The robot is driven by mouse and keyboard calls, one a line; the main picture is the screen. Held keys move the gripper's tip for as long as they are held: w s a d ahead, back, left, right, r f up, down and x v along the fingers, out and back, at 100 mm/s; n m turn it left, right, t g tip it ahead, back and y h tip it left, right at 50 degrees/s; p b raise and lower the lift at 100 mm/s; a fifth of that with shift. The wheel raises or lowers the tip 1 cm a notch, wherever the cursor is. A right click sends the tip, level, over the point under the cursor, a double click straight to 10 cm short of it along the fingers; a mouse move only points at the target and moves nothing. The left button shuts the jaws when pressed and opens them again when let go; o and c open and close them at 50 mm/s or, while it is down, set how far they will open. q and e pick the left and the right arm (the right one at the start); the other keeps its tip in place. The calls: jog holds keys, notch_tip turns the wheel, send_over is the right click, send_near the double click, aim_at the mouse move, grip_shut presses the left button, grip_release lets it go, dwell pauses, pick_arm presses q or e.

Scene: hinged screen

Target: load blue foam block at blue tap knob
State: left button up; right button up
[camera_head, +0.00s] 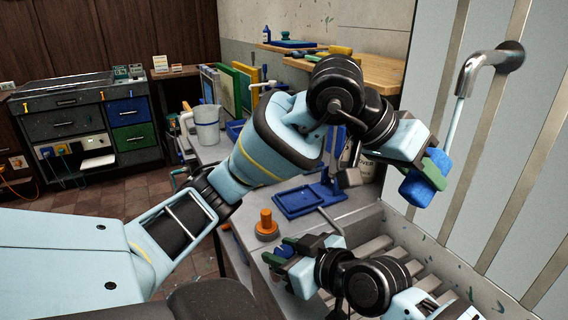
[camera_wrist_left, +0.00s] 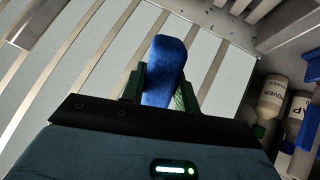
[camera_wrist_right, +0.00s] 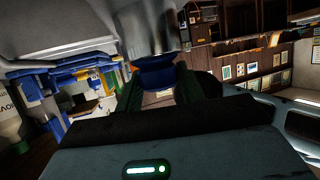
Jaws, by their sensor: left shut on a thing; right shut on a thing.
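The blue foam block (camera_head: 417,190) is held in my left gripper (camera_head: 428,172), at the right of the head view in front of the pale panel. In the left wrist view the block (camera_wrist_left: 163,70) stands between the green fingers (camera_wrist_left: 158,88), which press on its sides. My right gripper (camera_head: 284,252) is low in the head view, by the sink's edge. It is shut on the blue tap knob (camera_head: 283,251), mostly covered by the fingers. In the right wrist view the knob (camera_wrist_right: 156,72) shows between the fingertips (camera_wrist_right: 160,92), under a grey metal part. The block is well apart from the knob.
A metal spout (camera_head: 487,66) juts from the pale panel (camera_head: 470,170), above my left gripper. An orange knob (camera_head: 266,224) stands on the counter beside a blue tray (camera_head: 298,202). A slatted sink (camera_head: 385,248) lies below. A grey jug (camera_head: 207,125) stands farther back.

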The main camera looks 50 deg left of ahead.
jog(key=shift+f, duration=0.15)
jog(key=o, duration=1)
jog(key=shift+d, duration=0.15)
jog(key=v, duration=1.2)
